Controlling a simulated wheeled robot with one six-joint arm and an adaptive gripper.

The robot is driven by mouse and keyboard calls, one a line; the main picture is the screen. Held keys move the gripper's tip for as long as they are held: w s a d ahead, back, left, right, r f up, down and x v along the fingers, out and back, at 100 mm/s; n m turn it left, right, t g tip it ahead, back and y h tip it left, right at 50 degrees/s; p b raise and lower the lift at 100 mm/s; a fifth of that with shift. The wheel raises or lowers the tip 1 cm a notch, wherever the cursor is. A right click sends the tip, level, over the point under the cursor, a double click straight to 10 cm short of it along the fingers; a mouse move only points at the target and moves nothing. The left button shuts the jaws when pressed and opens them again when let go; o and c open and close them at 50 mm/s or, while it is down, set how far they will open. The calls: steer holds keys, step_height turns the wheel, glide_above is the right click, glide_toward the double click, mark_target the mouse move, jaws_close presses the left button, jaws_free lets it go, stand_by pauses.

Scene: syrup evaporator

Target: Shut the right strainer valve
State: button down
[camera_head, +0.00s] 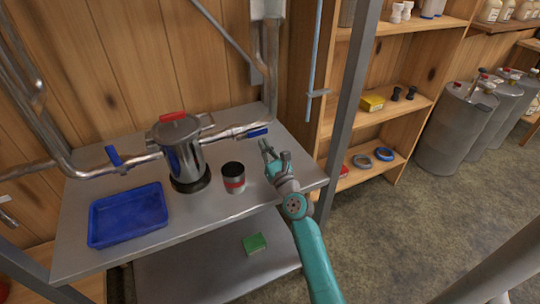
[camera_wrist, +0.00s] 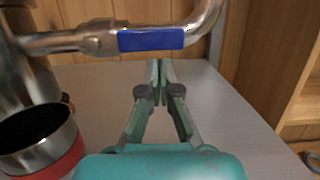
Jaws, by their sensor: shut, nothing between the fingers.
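The right strainer valve is a blue lever handle (camera_head: 257,132) on the pipe to the right of the steel strainer pot (camera_head: 184,152). In the wrist view the blue handle (camera_wrist: 151,39) lies along the pipe, level, just beyond and above my fingertips. My gripper (camera_head: 272,152) is shut and empty over the right end of the metal table, apart from the handle. In the wrist view my gripper (camera_wrist: 159,66) points at the wall below the pipe. The left valve's blue handle (camera_head: 113,156) stands across its pipe.
A steel cup with a red band (camera_head: 233,178) stands left of my gripper; it is close at left in the wrist view (camera_wrist: 40,140). A blue tray (camera_head: 128,214) lies on the table (camera_head: 205,222). A grey post (camera_head: 350,100) and shelves (camera_head: 372,118) stand to the right.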

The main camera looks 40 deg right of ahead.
mark_target(264, 129)
steer(key=shift+w+d+r, duration=0.1)
steer(key=shift+w+r, duration=0.05)
steer(key=shift+w, duration=0.35)
